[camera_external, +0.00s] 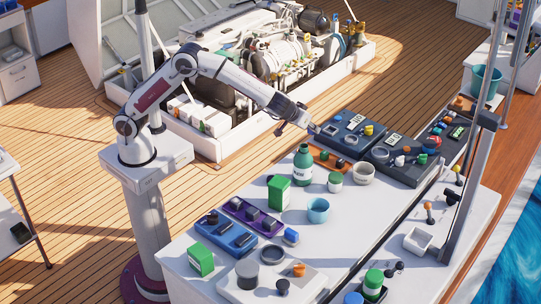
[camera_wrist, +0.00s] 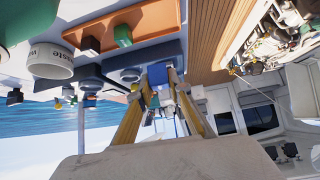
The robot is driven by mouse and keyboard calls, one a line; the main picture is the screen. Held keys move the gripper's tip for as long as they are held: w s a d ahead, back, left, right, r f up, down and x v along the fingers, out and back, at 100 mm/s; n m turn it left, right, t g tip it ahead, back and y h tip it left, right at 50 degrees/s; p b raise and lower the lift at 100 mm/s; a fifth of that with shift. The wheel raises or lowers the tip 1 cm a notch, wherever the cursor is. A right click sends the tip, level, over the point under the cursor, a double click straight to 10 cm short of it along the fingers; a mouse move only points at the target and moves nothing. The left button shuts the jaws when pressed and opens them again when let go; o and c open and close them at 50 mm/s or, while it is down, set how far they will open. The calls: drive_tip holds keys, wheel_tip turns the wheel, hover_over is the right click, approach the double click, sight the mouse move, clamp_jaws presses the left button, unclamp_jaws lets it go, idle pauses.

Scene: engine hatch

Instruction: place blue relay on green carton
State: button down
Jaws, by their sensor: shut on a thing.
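My gripper (camera_external: 308,125) hangs above the left edge of the dark box with gauges, at the far end of the white bench. In the wrist view its two tan fingers (camera_wrist: 160,100) close on a small block with blue and grey faces, seemingly the blue relay (camera_wrist: 174,76). In the external view the held block is too small to make out clearly. Two green cartons stand on the bench: one at mid-bench (camera_external: 279,194), another at the near left (camera_external: 201,259). My gripper is well apart from both.

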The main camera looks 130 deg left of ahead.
drive_tip(key=w+d+r+m+t+h, duration=0.1)
drive_tip(key=w+d+r+m+t, duration=0.15)
drive_tip(key=w+d, duration=0.4)
drive_tip(key=w+d+r+m+t, duration=0.1)
drive_tip(key=w+d+m, duration=0.2)
drive_tip(key=w+d, duration=0.3)
wheel_tip(320, 180, up, 4)
drive_tip(key=m+t+h, duration=0.5)
drive_tip(key=m, duration=0.2)
hover_over(208, 253)
drive_tip(key=s+d, duration=0.1)
drive_tip(key=s, duration=0.2)
drive_tip(key=shift+d+r+g, duration=0.2)
drive_tip(key=shift+g, duration=0.05)
drive_tip(key=shift+f, duration=2.5)
drive_tip(key=shift+f, duration=2.5)
